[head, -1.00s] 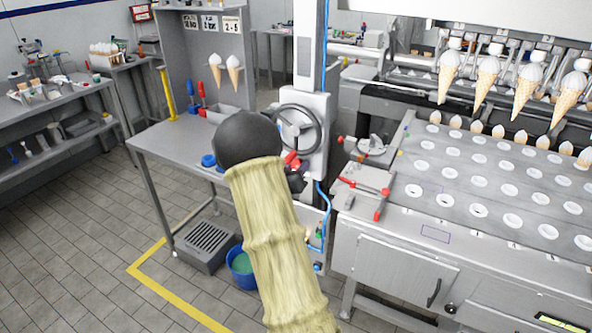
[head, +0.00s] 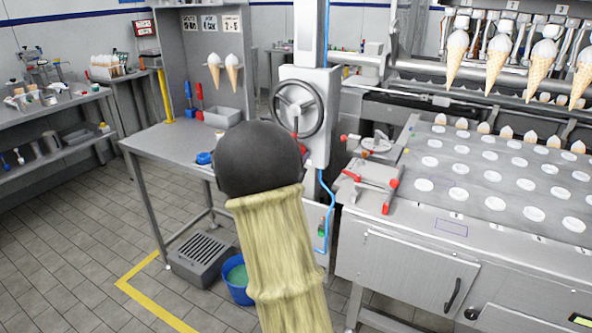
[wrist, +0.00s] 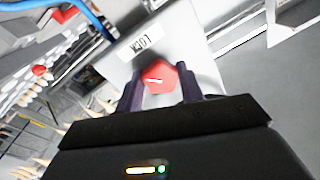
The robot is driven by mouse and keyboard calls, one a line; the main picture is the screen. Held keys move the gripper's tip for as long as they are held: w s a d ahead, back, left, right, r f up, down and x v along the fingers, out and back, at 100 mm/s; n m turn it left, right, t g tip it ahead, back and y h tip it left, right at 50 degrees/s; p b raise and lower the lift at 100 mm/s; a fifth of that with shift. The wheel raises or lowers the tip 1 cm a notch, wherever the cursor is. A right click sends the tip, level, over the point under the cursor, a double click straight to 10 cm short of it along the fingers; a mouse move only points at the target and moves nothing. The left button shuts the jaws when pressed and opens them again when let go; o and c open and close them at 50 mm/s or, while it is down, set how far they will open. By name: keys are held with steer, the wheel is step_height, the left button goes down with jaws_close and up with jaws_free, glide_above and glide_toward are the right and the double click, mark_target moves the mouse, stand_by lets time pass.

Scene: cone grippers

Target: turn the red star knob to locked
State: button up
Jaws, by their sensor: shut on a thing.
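The red star knob (wrist: 160,78) sits on a pale grey panel (wrist: 205,70) in the wrist view, with a short white mark on its face. A white label (wrist: 147,41) with dark lettering, upside down in this view and perhaps reading LOCK, is just above it. The dark fingers of my gripper (wrist: 160,90) stand on either side of the knob and are shut on it. In the head view my arm hides the gripper and most of the area around the knob. A bit of red shows at the arm's edge, but I cannot tell what it is.
A grey handwheel (head: 298,108) is on the column just above my arm. A blue hose (head: 328,220) hangs to the right. A steel table (head: 170,145) stands left, and the cone machine's tray plate (head: 480,170) right. A blue bucket (head: 238,290) is on the floor.

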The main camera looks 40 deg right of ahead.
steer(key=shift+w+m+g+h+b, duration=0.1)
steer(key=shift+m+g+h+b, duration=0.15)
steer(key=shift+m+b, duration=2.2)
steer(key=shift+w+m+g+h+b, duration=0.15)
steer(key=shift+m+g+b, duration=0.1)
steer(key=shift+m+b, duration=2.2)
steer(key=shift+s, duration=0.1)
steer(key=o, duration=1)
steer(key=shift+a, duration=0.1)
steer(key=v, duration=1.7)
steer(key=shift+a, duration=0.25)
